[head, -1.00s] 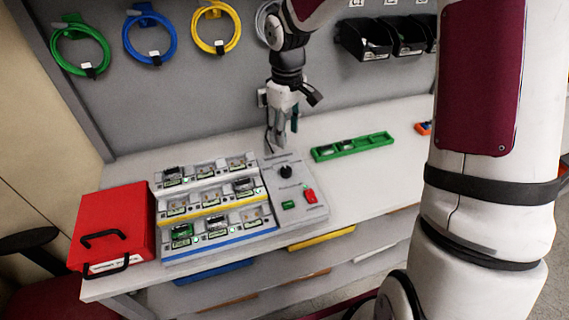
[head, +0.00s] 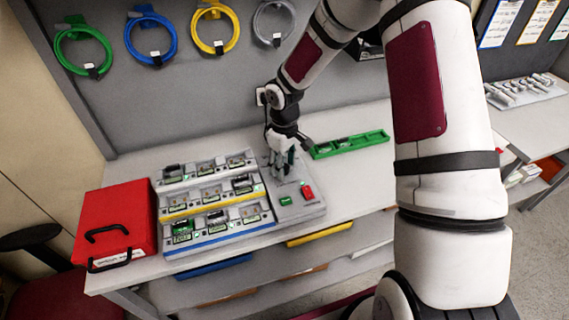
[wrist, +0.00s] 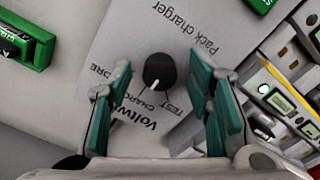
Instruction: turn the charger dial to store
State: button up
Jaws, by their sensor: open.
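The charger dial (wrist: 158,71) is a round black knob with a white pointer mark, on the grey charger panel (wrist: 125,40) in the wrist view. The pointer faces the bottom of the picture, toward the CHARGE lettering. TEST is printed to its right, and STORE, partly covered by a finger, to its left. My gripper (wrist: 160,78) is open, its green-padded fingers on either side of the dial with gaps showing. In the head view my gripper (head: 283,163) is over the back part of the charger (head: 312,211) and hides the dial.
A stepped rack of battery packs (head: 208,200) stands directly left of the charger. A green tray (head: 350,143) lies at the back right. A red case (head: 115,222) is at the left bench end. Bare bench (head: 350,185) lies right of the charger.

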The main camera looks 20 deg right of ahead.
grip_shut()
jog(key=shift+m, duration=0.3)
jog(key=m, duration=0.4)
jog(key=shift+m+b, duration=0.4)
jog(key=shift+m, duration=1.8)
grip_release()
